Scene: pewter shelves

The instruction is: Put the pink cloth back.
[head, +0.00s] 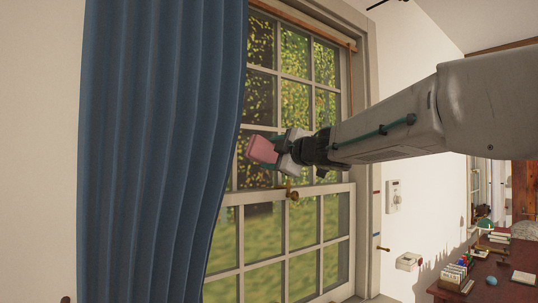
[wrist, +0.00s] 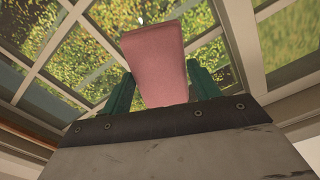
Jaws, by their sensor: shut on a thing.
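The pink cloth (head: 263,149) is a small folded block held at the end of my gripper (head: 278,147), in front of the window panes in the head view. In the wrist view the pink cloth (wrist: 157,62) stands out between the two green fingers of my gripper (wrist: 158,90), which are shut on it. The cloth's lower end is hidden behind the dark gripper edge. No other place holding cloth can be made out.
A blue curtain (head: 155,150) hangs just left of the cloth. The window (head: 290,190) has a brass latch (head: 292,190) below my gripper. A dark red table (head: 490,285) at the lower right bears several small things. A white switch plate (head: 393,196) is on the wall.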

